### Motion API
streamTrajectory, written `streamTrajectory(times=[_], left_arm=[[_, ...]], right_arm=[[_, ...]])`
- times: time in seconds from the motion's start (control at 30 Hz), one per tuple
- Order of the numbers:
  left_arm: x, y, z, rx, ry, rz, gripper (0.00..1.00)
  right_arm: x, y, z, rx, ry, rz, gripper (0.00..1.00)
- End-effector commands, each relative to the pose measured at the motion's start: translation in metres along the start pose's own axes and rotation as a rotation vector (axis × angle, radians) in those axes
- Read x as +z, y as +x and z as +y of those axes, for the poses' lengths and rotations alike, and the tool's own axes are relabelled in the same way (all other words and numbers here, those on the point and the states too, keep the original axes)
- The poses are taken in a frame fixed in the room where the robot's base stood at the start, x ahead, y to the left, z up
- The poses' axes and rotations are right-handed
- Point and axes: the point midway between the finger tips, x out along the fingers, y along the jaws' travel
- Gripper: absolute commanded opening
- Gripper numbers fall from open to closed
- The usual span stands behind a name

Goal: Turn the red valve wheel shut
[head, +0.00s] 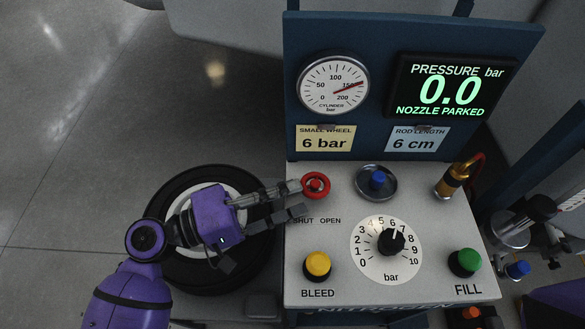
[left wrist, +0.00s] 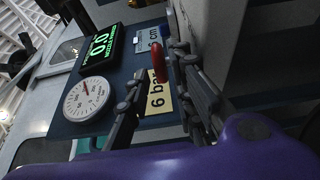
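The red valve wheel (head: 315,185) is a small ring on the left of the sloping panel top, above the words SHUT and OPEN. My left gripper (head: 290,200) reaches in from the left, its fingers apart at the wheel's left side. In the left wrist view the wheel (left wrist: 159,62) shows edge-on, beyond and between the spread fingertips (left wrist: 157,70), closer to the right finger. I cannot tell whether a finger touches it. The cylinder gauge (head: 333,86) needle points past 150. The display (head: 450,86) reads 0.0 and NOZZLE PARKED. My right gripper is not in view.
On the panel are a yellow BLEED button (head: 318,265), a black dial (head: 391,241), a green FILL button (head: 467,262), a blue knob (head: 378,180) and a brass fitting (head: 452,182). A tyre (head: 172,196) lies beneath my left gripper. The floor at far left is clear.

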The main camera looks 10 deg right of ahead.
Motion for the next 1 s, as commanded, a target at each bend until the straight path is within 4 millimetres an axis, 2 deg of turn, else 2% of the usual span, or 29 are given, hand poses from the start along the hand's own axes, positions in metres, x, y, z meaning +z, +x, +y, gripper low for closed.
streamTrajectory(times=[0.03, 0.2, 0.57, 0.73, 1.0], left_arm=[[0.0, 0.009, 0.002, 0.003, -0.001, 0.0, 0.22], [0.0, 0.028, 0.0, 0.001, 0.0, 0.0, 0.22], [0.0, 0.033, -0.001, -0.001, -0.001, 0.001, 0.22], [0.0, 0.033, -0.001, -0.001, -0.001, 0.001, 0.0], [0.0, 0.033, -0.001, -0.002, 0.0, -0.01, 0.0]], right_arm=[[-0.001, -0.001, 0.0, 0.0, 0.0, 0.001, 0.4], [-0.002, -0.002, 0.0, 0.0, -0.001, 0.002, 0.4], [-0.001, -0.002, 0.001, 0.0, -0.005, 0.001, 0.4], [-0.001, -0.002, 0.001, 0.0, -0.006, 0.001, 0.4], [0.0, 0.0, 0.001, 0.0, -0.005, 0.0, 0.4]])
